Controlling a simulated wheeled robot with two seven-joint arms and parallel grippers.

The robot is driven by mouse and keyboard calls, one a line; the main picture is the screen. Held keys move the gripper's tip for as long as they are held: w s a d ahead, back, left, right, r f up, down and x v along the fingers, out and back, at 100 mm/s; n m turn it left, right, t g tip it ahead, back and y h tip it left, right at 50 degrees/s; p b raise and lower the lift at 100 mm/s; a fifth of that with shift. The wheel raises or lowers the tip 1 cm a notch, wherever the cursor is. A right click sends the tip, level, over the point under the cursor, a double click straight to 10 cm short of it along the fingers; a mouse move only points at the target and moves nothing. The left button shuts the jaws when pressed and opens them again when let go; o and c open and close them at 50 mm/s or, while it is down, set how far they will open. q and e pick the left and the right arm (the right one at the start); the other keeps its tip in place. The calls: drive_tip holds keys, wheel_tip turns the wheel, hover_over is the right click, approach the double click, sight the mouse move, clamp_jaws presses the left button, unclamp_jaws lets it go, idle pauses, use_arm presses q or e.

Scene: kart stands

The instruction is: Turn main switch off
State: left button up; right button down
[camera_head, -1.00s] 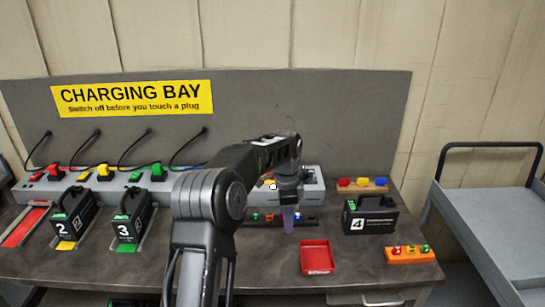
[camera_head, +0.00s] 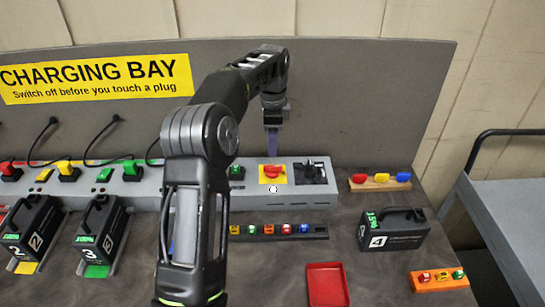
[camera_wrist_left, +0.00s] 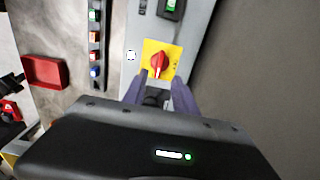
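The main switch is a red rotary knob (camera_head: 272,170) on a yellow plate (camera_head: 264,180), set in the top of the grey power strip near its right end. In the left wrist view the red knob (camera_wrist_left: 158,64) lies just ahead of the fingertips, roughly centred between them. My left gripper (camera_head: 272,152) points down above the knob in the head view. Its two purple fingers (camera_wrist_left: 158,90) are apart with nothing held between them. I cannot tell how large the gap to the knob is. My right gripper does not show.
A black socket or plug (camera_head: 311,172) sits right of the yellow plate. A green switch (camera_head: 237,173) sits to its left. A rack of coloured pieces (camera_head: 280,231), battery pack 4 (camera_head: 393,231) and a red tray (camera_head: 328,285) stand in front. The grey board rises behind.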

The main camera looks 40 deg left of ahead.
sight(273, 166)
use_arm(q)
drive_tip(key=shift+d, duration=0.1)
drive_tip(key=shift+f, duration=0.55)
wheel_tip(273, 166, down, 7)
drive_tip(key=shift+r+p, duration=0.15)
drive_tip(key=shift+p, duration=0.7)
drive_tip(key=shift+c, duration=0.3)
clamp_jaws()
